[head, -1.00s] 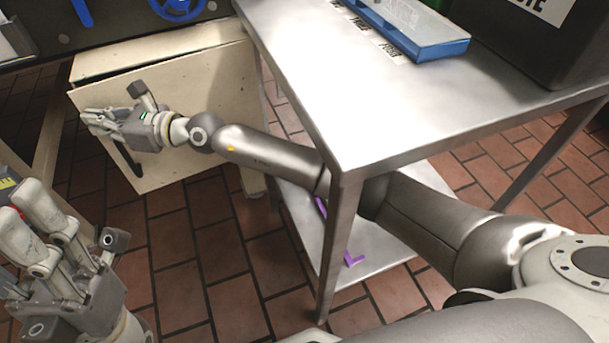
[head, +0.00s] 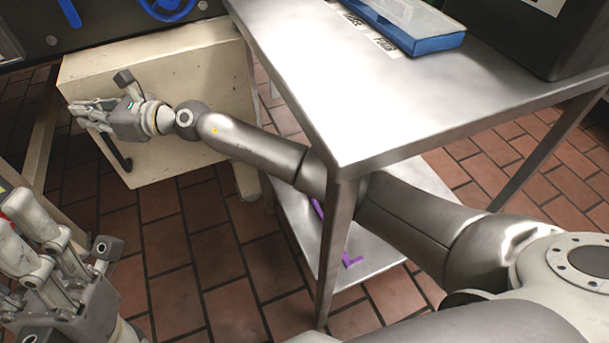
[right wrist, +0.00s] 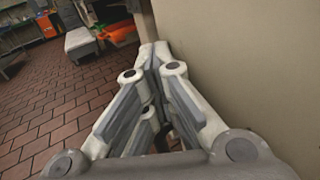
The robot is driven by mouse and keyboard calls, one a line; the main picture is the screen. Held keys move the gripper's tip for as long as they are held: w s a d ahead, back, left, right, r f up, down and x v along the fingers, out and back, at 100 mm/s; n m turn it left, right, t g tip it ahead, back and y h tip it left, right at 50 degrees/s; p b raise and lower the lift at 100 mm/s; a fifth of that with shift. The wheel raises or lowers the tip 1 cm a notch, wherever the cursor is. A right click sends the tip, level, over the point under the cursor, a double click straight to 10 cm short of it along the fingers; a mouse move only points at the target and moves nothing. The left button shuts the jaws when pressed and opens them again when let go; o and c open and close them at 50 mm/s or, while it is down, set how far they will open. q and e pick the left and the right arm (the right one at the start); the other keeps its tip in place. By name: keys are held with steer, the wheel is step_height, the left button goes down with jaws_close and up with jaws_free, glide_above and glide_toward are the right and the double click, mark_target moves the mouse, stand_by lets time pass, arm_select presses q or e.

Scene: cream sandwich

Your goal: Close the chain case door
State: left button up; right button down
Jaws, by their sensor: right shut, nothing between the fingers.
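The chain case (head: 140,55) is a cream box under the dark machine at the upper left of the head view. Its cream door (head: 205,125) has a dark handle (head: 117,155) near its left edge. No open gap shows along the door's top edge, and the door looks flush with the case. My right gripper (head: 78,108) is shut and empty, in front of the door's left part above the handle. In the right wrist view its fingers (right wrist: 155,58) lie close along a cream surface; contact is unclear. My left gripper (head: 28,212) is at the lower left, partly cut off, away from the door.
A steel table (head: 330,120) stands right of the case, with its leg and lower shelf (head: 375,268) beneath my right arm. A blue tray (head: 415,32) and a dark box (head: 510,35) are on it. Brick-tiled floor (head: 160,240) is clear before the door.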

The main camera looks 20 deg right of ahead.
steer(key=shift+w+d+r, duration=0.15)
steer(key=shift+w+r, duration=0.05)
steer(key=shift+r, duration=0.05)
